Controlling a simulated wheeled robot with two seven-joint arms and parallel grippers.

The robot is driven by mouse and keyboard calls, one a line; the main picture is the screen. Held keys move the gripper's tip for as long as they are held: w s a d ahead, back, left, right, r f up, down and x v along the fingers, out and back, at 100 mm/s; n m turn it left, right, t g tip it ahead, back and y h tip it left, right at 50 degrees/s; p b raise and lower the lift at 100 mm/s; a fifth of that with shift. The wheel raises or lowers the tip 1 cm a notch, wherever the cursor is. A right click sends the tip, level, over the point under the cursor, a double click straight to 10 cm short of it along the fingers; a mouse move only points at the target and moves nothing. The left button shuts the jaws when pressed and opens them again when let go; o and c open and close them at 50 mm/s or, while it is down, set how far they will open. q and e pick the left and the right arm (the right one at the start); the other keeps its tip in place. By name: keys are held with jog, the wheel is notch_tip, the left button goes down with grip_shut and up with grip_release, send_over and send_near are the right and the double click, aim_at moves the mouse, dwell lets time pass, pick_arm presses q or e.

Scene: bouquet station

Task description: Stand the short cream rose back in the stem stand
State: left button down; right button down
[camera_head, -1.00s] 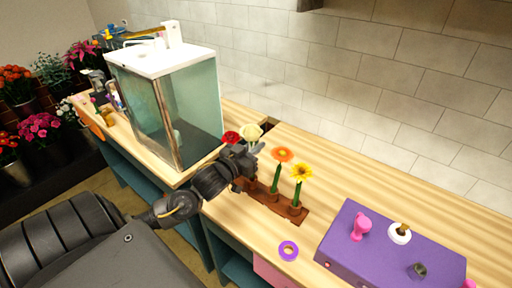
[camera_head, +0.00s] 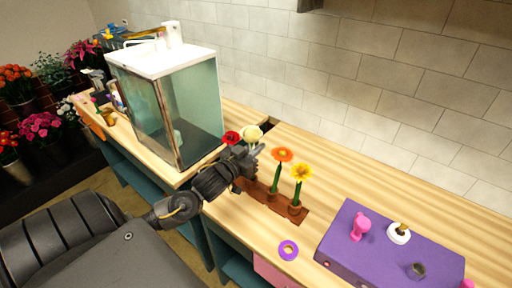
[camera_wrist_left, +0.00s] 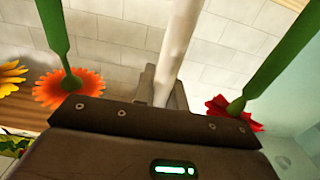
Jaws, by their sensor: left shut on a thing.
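The cream rose (camera_head: 252,132) stands with its bloom just above my left gripper (camera_head: 252,155), at the back left end of the brown stem stand (camera_head: 262,193). My left gripper is shut on its pale stem, which also shows in the left wrist view (camera_wrist_left: 181,42) between the fingers (camera_wrist_left: 163,88). A red flower (camera_head: 231,138) is close on the left. An orange flower (camera_head: 283,155) and a yellow flower (camera_head: 301,172) stand in the stand to the right. The gripper hides the stem's lower end, so I cannot tell whether it is seated. My right gripper is not in view.
A glass tank with a white top (camera_head: 165,60) stands left of the stand. A purple case (camera_head: 385,245) with small items is at the front right. A purple ring (camera_head: 288,250) lies near the front edge. The wooden counter (camera_head: 350,180) behind the case is clear.

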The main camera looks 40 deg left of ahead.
pick_arm(q)
jog(key=shift+f, duration=0.1)
jog(key=shift+f+p, duration=0.1)
jog(key=shift+p, duration=0.3)
dwell(0.3)
dwell(0.4)
jog(key=shift+f, duration=0.65)
jog(key=shift+f+b, duration=0.1)
jog(key=shift+b, duration=0.2)
jog(key=shift+f, duration=1.15)
dwell(0.9)
jog(key=c, duration=0.8)
grip_release()
